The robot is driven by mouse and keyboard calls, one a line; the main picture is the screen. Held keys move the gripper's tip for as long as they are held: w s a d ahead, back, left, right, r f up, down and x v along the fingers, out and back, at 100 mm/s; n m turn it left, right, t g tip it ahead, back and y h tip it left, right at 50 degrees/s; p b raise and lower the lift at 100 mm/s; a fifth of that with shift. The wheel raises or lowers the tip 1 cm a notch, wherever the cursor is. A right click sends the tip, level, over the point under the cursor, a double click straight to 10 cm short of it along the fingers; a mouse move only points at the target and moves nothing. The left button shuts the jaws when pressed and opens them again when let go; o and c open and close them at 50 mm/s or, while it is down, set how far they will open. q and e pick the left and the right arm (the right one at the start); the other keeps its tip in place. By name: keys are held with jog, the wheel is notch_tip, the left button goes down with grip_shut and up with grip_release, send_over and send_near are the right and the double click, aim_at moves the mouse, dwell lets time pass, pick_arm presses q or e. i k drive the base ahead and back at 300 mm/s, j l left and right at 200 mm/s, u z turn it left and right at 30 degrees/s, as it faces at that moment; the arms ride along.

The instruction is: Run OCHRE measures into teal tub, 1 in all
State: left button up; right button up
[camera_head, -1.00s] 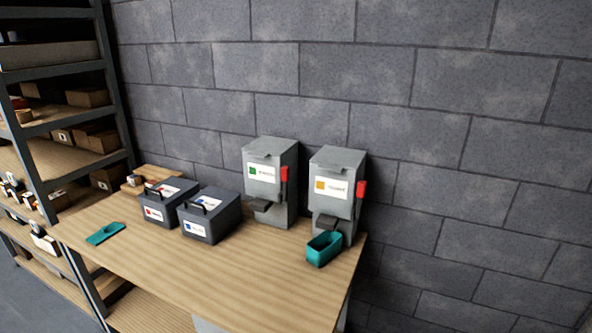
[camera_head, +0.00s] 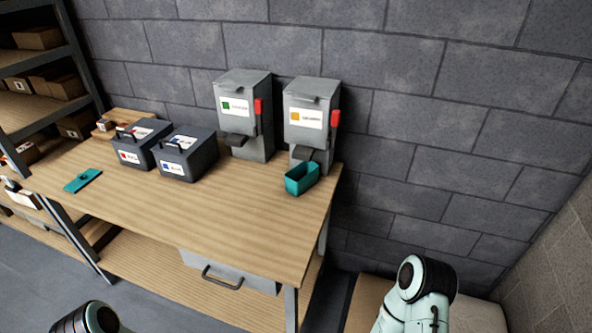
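The ochre dispenser (camera_head: 309,112) is a grey box with an orange-marked label, at the right end of the workbench against the wall. A red lever (camera_head: 335,119) is on its right side. The teal tub (camera_head: 301,179) stands on the bench at the foot of this dispenser, by its spout; whether it is squarely under the spout I cannot tell. The tub's inside is too small to read. Parts of my two arms show at the bottom edge, well short of the bench. Neither gripper's fingers are in view.
A second grey dispenser (camera_head: 243,112) with a green-marked label stands to the left. Two dark lidded boxes with handles, one of them the blue-marked box (camera_head: 186,154), and a flat teal piece (camera_head: 83,180) are farther left. The front of the workbench (camera_head: 215,220) is clear.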

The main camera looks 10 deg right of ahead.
aim_at(335, 117)
jog(key=i+l+u, duration=0.1)
jog(key=u, duration=0.3)
jog(key=l+u, duration=0.25)
jog(key=u, duration=0.15)
jog(key=l+u, duration=0.2)
jog(key=u, duration=0.25)
jog(key=l+u, duration=0.25)
jog(key=l, duration=0.3)
jog(key=k+l+u, duration=0.1)
jog(key=l+u, duration=0.15)
jog(key=l, duration=0.3)
jog(key=k+l, duration=0.1)
jog(key=l, duration=0.4)
jog(key=k+l, duration=0.1)
jog(key=l, duration=0.4)
jog(key=k+l+u, duration=0.1)
jog(key=l, duration=0.4)
jog(key=k+l, duration=0.1)
jog(key=l, duration=0.4)
